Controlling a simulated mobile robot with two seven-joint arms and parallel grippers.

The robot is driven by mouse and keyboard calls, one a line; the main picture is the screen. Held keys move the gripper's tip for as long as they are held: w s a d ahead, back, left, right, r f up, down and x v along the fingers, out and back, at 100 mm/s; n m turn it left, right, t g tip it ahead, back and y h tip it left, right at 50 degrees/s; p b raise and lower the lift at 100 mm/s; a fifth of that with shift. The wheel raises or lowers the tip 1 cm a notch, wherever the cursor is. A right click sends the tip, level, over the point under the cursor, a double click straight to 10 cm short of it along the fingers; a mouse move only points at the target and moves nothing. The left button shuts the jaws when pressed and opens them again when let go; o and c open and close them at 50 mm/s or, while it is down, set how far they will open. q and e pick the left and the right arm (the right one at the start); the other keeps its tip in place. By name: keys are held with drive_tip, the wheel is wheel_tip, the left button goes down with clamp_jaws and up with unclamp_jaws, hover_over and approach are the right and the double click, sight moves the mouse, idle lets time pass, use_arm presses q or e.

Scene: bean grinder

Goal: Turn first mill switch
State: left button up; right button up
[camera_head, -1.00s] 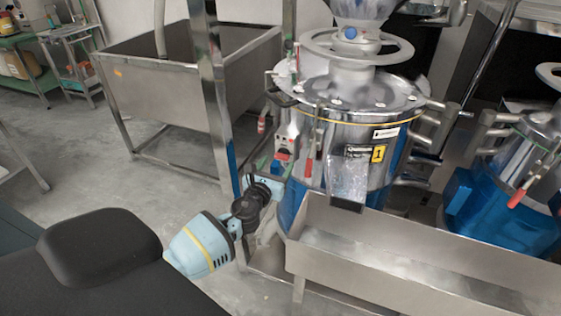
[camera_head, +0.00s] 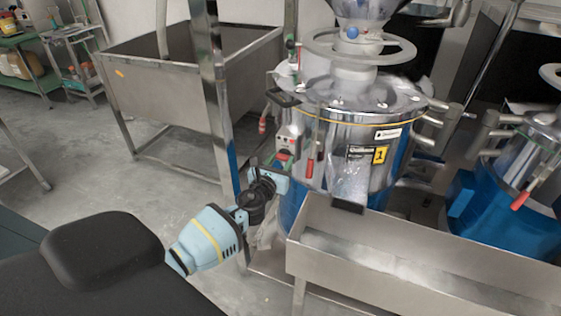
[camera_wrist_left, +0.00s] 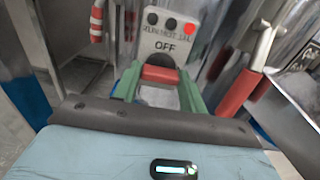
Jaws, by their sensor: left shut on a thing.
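The first mill (camera_head: 345,130) is a shiny steel drum with a yellow "1" label and a blue lower part. Its switch panel (camera_head: 288,138) is on the drum's left side. In the left wrist view the panel (camera_wrist_left: 168,32) shows several round lights and the word OFF. A red switch knob (camera_wrist_left: 158,74) sits just below it. My left gripper (camera_head: 281,159) reaches the panel from the lower left. In the wrist view its green fingers (camera_wrist_left: 160,82) are shut on the red knob, one on each side. My right gripper is not in view.
A steel trough (camera_head: 420,245) stands in front of the mill. A second mill (camera_head: 510,195) is at the right. A steel sink (camera_head: 165,75) stands behind at the left. Red-handled clamps (camera_head: 310,168) hang near the switch. Floor at the left is clear.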

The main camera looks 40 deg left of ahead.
use_arm(q)
drive_tip(key=shift+n, duration=0.3)
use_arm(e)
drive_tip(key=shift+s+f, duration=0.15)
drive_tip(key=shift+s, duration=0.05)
use_arm(q)
drive_tip(key=n+b, duration=0.1)
drive_tip(key=n, duration=0.2)
drive_tip(key=shift+f, duration=0.1)
drive_tip(key=n, duration=0.5)
drive_tip(key=shift+b, duration=0.4)
drive_tip(key=n, duration=0.9)
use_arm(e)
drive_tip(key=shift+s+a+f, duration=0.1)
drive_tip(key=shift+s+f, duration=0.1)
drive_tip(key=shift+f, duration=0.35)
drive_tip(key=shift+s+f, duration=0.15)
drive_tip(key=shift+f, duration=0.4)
use_arm(q)
drive_tip(key=shift+n, duration=0.3)
drive_tip(key=o, duration=1)
